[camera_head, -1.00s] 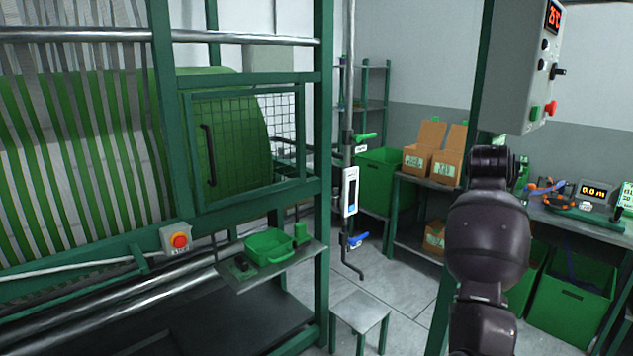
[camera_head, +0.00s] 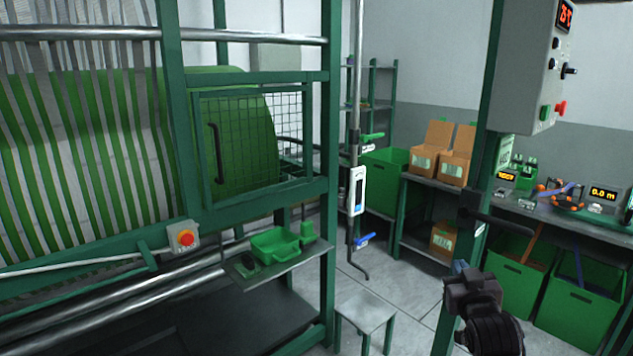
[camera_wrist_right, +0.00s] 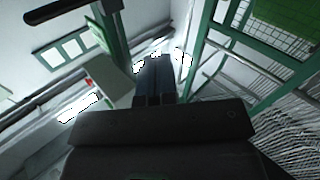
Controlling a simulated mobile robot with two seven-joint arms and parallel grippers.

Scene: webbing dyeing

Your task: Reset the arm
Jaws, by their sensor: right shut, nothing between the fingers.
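My right gripper (camera_head: 460,268) is low at the right in the head view, in front of the shelves and green bins. In the right wrist view its dark fingers (camera_wrist_right: 155,80) are together, with nothing between them. The wrist and arm behind it reach down to the bottom edge of the head view. My left gripper and arm are not in view.
A green post with a grey control box (camera_head: 535,70) stands close to the right arm. Left is the machine frame with a green mesh door (camera_head: 250,140), red stop button (camera_head: 186,239) and green tray (camera_head: 274,245). A small stool (camera_head: 366,308) stands on the floor.

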